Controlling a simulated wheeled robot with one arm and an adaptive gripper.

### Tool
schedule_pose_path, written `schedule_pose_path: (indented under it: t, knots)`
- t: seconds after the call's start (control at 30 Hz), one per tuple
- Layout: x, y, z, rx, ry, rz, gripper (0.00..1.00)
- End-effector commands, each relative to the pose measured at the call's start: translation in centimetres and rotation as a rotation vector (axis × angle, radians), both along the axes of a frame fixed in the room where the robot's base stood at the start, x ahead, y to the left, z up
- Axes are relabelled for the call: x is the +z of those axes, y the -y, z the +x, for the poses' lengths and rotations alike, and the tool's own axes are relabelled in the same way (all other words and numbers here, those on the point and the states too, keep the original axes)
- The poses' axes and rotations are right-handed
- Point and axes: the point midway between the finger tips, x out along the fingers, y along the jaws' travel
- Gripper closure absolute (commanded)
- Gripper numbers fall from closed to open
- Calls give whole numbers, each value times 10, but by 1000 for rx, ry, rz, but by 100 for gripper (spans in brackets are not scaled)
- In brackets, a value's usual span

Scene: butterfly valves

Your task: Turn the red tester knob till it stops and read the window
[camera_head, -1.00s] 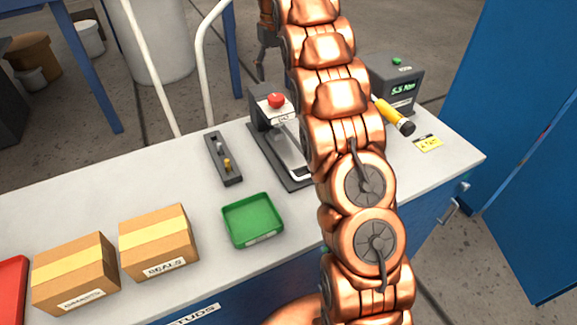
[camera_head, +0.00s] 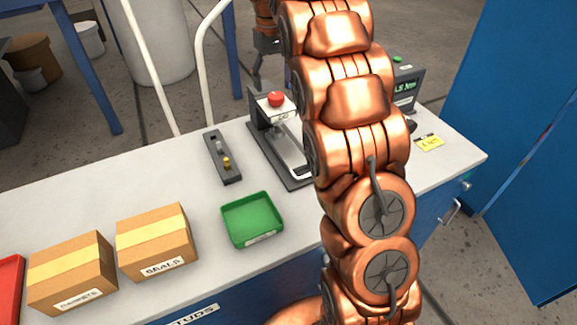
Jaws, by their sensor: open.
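The red knob (camera_head: 276,99) sits on top of a dark tester (camera_head: 262,124) with a pale label below the knob, standing on the grey bench. The tester's right side is partly hidden behind my copper arm. My gripper (camera_head: 262,64) is open at the top of the view, above and behind the tester and apart from the knob. Its fingers are small and dark, and nothing shows between them. No reading on the tester can be made out.
A dark box with a green display (camera_head: 405,87) stands behind my arm, partly covered. A yellow tag (camera_head: 429,142) lies to its right. A green tray (camera_head: 252,220), a dark block with small pegs (camera_head: 222,157) and two cartons (camera_head: 155,243) stand to the left. A blue cabinet stands right.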

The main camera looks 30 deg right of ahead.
Motion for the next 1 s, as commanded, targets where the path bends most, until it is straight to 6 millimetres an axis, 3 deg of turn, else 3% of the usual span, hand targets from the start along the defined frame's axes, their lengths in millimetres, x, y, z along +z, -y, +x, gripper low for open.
schedule_pose_path:
  t: [1.0]
  knots:
    - [-20,-42,-112,-21,-42,1,26]
